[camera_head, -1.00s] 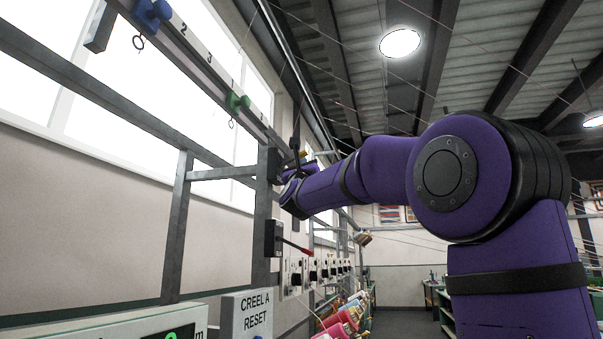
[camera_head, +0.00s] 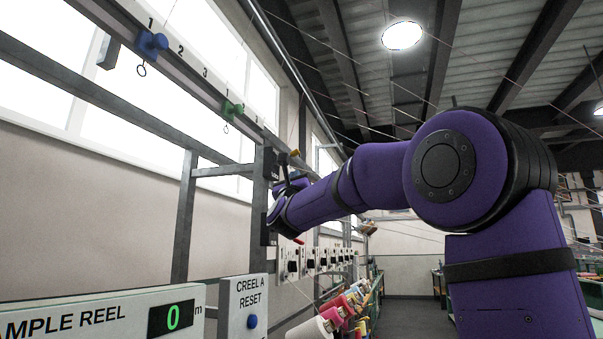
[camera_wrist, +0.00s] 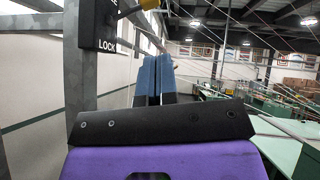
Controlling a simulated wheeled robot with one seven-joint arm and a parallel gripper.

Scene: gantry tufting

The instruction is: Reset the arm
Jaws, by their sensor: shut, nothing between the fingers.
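My arm reaches left across the head view, with my gripper (camera_head: 290,184) at the grey frame post (camera_head: 259,215). In the wrist view the two blue fingers (camera_wrist: 153,79) lie together, with nothing seen between them. A dark box marked LOCK (camera_wrist: 100,25) with a yellow-tipped lever is on the post, left of and above the fingers. In the head view a dark box (camera_head: 270,162) is high on the post, and a red lever tip (camera_head: 299,240) shows just below my wrist. The gripper appears apart from the LOCK box in the wrist view.
A CREEL A RESET panel (camera_head: 244,300) with a blue button and a sample reel display (camera_head: 172,317) reading 0 stand low at left. Blue (camera_head: 152,43) and green (camera_head: 233,109) clips hang on the numbered rail. Yarn cones (camera_head: 330,322) stand below. Thin yarns cross overhead.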

